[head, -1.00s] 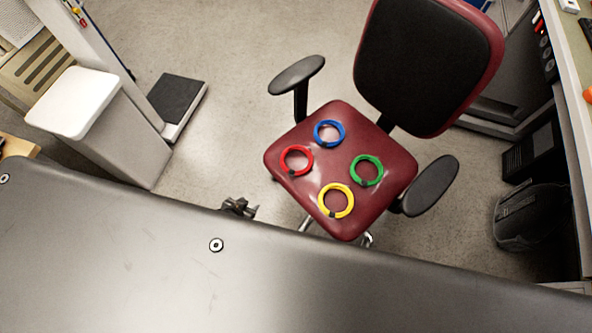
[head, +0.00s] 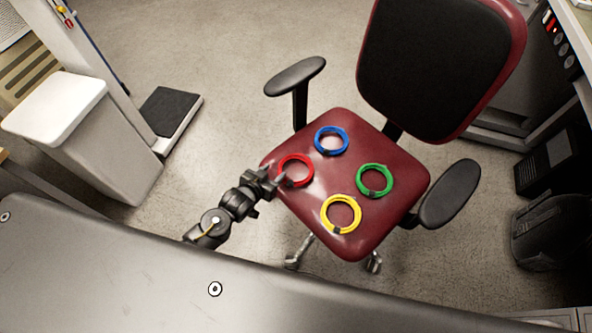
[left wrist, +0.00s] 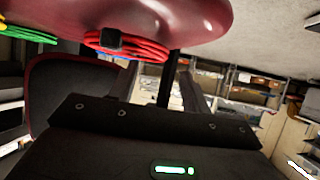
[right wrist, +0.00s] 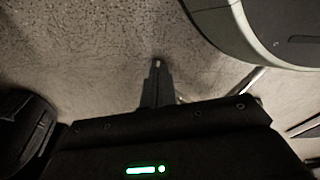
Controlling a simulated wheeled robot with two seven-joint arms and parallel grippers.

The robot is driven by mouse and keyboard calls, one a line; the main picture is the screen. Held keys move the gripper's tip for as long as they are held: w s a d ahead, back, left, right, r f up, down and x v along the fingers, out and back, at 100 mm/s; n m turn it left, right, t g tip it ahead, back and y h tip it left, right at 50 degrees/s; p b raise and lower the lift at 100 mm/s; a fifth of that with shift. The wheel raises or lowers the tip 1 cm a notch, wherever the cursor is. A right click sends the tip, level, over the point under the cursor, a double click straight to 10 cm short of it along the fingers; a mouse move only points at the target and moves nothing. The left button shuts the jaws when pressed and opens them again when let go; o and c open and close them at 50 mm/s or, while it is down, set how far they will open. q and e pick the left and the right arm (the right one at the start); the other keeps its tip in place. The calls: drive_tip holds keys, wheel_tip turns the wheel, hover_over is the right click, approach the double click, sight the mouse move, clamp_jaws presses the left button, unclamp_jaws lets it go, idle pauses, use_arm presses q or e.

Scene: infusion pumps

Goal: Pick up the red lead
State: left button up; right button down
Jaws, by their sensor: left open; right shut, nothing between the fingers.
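The red lead (head: 297,155) is a coiled ring with a dark clip, lying at the left edge of the dark red chair seat (head: 330,186). It also shows at the top of the left wrist view (left wrist: 150,48). My left gripper (head: 279,179) is open and empty at the left edge of the seat, with its fingertips close beside the red lead. I cannot tell whether they touch it. My right gripper (right wrist: 158,68) is shut and empty in the right wrist view, over the floor; it does not show in the head view.
Blue (head: 331,128), green (head: 390,181) and yellow (head: 341,197) coiled leads share the seat. The chair has black armrests (head: 296,76) and a backrest (head: 432,65).

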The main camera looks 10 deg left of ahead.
sight(280, 164)
use_arm(q)
drive_tip(key=shift+a+r+b+x, duration=0.1)
drive_tip(key=shift+b+x, duration=0.15)
drive_tip(key=shift+x, duration=1.1)
drive_tip(key=shift+a+r+b+x, duration=0.1)
drive_tip(key=shift+b+x, duration=0.1)
drive_tip(key=shift+x, duration=1.15)
drive_tip(key=shift+w, duration=0.35)
use_arm(e)
drive_tip(key=shift+w+a+r, duration=0.25)
drive_tip(key=shift+w+r, duration=0.2)
drive_tip(key=shift+r, duration=0.1)
drive_tip(key=shift+w+a+r, duration=0.25)
drive_tip(key=shift+w+r, duration=0.2)
drive_tip(key=shift+r, duration=0.1)
use_arm(q)
drive_tip(key=shift+c, duration=0.3)
clamp_jaws()
